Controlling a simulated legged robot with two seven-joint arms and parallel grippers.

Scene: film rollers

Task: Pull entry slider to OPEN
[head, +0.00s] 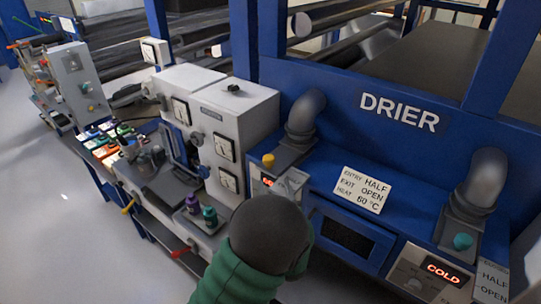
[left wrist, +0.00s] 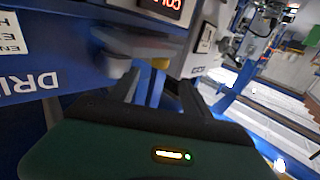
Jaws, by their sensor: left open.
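The blue drier (head: 330,110) has a grey elbow duct (head: 304,115) at its left end. A yellow knob (head: 268,160) sits at the base of that duct and seems to be the entry slider's handle; its label is not readable. The knob also shows in the left wrist view (left wrist: 160,63), just beyond the fingers. My left gripper (left wrist: 158,92) is open, with its fingers apart and the knob ahead between them, apparently not touching. In the head view my left wrist and green sleeve hide most of the gripper. My right gripper is not in view.
A card (head: 363,190) reads entry HALF, exit OPEN, heat 60 °C. A second duct (head: 484,180) with a teal knob (head: 462,241) stands at right, near a lit COLD display (head: 444,273). A grey machine (head: 245,115) and purple and green bottles (head: 209,216) stand left of my arm.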

